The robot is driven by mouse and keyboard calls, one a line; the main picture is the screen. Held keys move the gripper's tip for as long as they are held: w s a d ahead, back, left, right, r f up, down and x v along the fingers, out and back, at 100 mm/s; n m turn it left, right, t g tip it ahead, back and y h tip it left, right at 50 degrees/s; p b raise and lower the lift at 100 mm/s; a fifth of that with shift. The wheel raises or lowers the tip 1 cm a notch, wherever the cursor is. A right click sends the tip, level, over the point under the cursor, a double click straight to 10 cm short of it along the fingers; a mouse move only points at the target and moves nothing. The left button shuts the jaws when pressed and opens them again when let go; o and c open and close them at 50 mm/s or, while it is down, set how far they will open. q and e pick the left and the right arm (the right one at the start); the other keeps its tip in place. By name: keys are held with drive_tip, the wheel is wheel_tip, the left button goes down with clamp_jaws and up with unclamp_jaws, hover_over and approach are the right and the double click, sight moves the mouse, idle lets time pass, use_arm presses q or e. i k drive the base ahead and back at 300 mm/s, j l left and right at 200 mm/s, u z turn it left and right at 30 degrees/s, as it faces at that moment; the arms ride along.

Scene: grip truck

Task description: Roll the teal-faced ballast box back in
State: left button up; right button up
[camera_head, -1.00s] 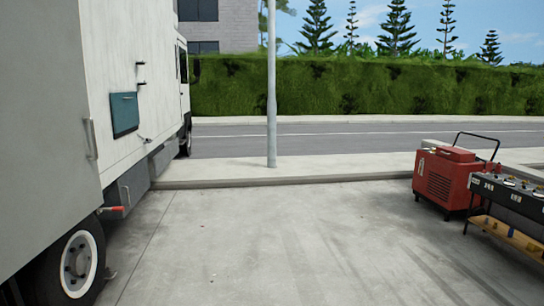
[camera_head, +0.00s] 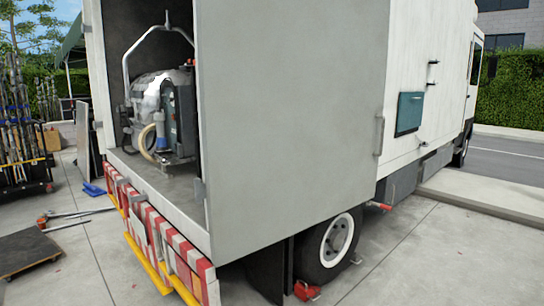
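A teal panel (camera_head: 409,113) shows on the white side of the truck (camera_head: 445,80), with a handle above it. It looks flush or slightly proud of the wall; I cannot tell whether it is the face of the ballast box. The panel lies beyond the truck's open rear door (camera_head: 285,110), which stands swung out along the side. Neither of my grippers is in view.
The open cargo bay (camera_head: 170,185) holds a machine (camera_head: 165,110) on a frame with a hose. A striped tail lift (camera_head: 160,235) hangs below. A dark dolly (camera_head: 25,250), a loaded rack (camera_head: 20,130) and tools lie at left. Bare concrete is at lower right.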

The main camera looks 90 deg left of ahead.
sight(181, 148)
drive_tip(key=u, duration=1.65)
drive_tip(key=l+u, duration=0.1)
drive_tip(key=u, duration=1.55)
